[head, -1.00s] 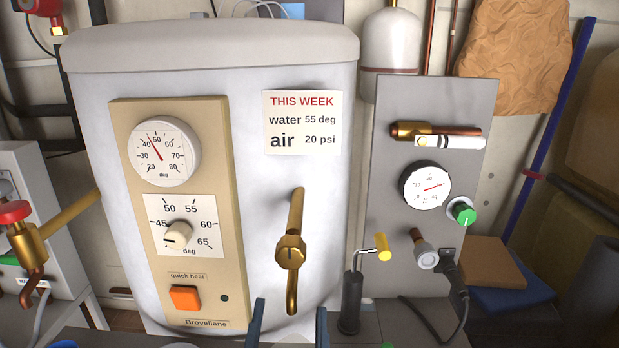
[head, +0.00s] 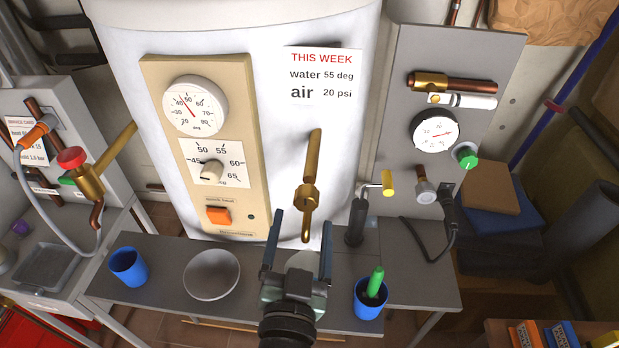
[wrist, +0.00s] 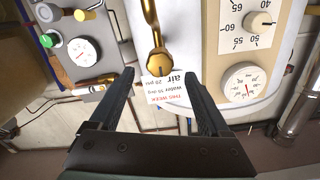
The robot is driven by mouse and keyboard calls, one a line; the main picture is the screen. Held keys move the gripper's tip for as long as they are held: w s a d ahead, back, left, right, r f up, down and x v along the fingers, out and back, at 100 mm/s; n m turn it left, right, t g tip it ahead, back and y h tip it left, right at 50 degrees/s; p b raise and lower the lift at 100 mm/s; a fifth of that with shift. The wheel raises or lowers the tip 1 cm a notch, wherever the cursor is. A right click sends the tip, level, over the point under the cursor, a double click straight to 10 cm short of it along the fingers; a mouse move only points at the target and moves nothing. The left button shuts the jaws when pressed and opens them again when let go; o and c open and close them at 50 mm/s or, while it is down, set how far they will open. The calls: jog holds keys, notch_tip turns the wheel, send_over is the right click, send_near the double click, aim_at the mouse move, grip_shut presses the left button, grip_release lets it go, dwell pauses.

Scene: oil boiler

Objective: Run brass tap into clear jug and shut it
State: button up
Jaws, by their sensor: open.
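The brass tap (head: 309,193) is on the white boiler's front, its long bar upright above the round body and a spout hanging below. It also shows in the wrist view (wrist: 157,62), upside down. My gripper (head: 299,232) is open and empty, below and in front of the tap, its fingers apart on either side of the spout in the head view. In the wrist view my gripper (wrist: 159,76) points at the tap without touching it. A pale, greyish shape shows between and behind my fingers; I cannot tell whether it is the clear jug.
A grey bowl (head: 211,275), a blue cup (head: 128,266) and a blue cup with a green-handled tool (head: 369,298) stand on the grey bench. A red-knobbed brass valve (head: 83,172) is at left.

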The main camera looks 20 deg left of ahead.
aim_at(308, 185)
jog(key=p+x, duration=0.1)
jog(key=x, duration=0.8)
jog(key=shift+w+a, duration=0.1)
jog(key=shift+w, duration=0.3)
grip_shut()
jog(key=shift+n+p, duration=0.7)
jog(key=shift+n, duration=1.8)
grip_release()
